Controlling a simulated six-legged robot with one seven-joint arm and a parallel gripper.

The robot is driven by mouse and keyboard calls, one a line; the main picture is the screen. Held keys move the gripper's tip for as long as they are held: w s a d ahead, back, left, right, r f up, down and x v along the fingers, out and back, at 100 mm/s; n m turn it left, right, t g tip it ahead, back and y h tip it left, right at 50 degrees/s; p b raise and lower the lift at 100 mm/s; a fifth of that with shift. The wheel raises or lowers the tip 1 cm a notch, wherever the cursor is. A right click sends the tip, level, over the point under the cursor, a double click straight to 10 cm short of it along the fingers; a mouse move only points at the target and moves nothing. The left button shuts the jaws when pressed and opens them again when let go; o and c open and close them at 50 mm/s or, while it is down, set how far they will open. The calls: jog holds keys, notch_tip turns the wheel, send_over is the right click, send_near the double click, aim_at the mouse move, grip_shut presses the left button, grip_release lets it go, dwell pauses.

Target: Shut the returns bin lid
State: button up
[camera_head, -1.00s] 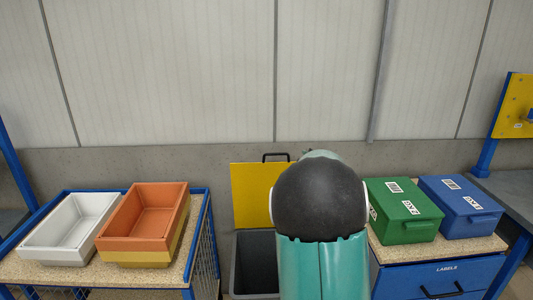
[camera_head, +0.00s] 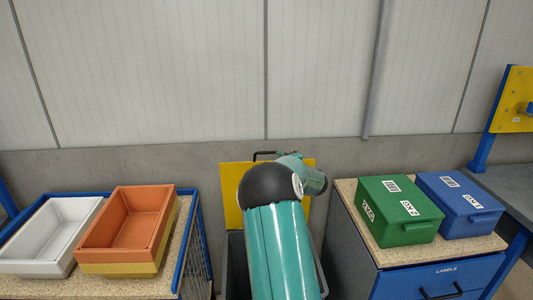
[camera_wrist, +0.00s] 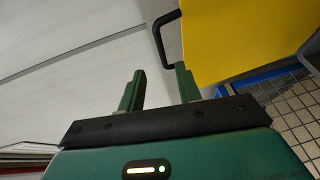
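The returns bin (camera_head: 237,262) stands between the two benches, a dark grey box with its top open. Its yellow lid (camera_head: 232,207) is raised upright at the back against the wall, with a black handle (camera_head: 263,155) on its top edge. My arm covers much of the bin and part of the lid. In the wrist view the yellow lid (camera_wrist: 240,35) fills the upper right and its black handle (camera_wrist: 164,40) is just beyond the fingers. My gripper (camera_wrist: 160,80) is open with nothing between its two green fingers, apart from the handle.
At left a blue-framed cart (camera_head: 185,240) carries a white tray (camera_head: 50,235) and an orange tray (camera_head: 128,225). At right a LABELS drawer cabinet (camera_head: 440,280) carries a green box (camera_head: 398,210) and a blue box (camera_head: 460,205). A wall stands behind the bin.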

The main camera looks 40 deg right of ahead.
aim_at(269, 153)
jog(key=x, duration=1)
jog(key=shift+w+a, duration=0.1)
jog(key=shift+w, duration=0.2)
grip_shut()
